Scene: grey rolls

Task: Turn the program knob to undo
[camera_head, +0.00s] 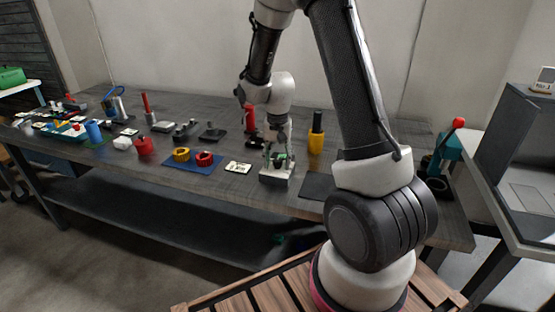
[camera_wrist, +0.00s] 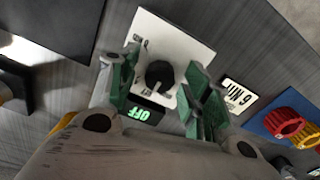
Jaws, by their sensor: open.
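The program knob (camera_wrist: 159,74) is a round black dial with a pale grip bar. It sits on the white top of a small control box (camera_wrist: 165,32), which also shows in the head view (camera_head: 277,178) near the table's front edge. Small markings on the box are partly hidden and too small to read. A dark display (camera_wrist: 138,113) on the box shows green "OFF" letters. My gripper (camera_wrist: 164,68) is open, with one green finger on each side of the knob. I cannot tell whether they touch it. In the head view my gripper (camera_head: 278,158) is right over the box.
A white card (camera_wrist: 238,96) reading "6 MIN" lies beside the box. Red and yellow rings (camera_head: 204,158) lie on a blue mat (camera_head: 176,164) to the left. A yellow and black cylinder (camera_head: 316,138) stands to the right. A dark flat pad (camera_head: 317,187) lies right of the box.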

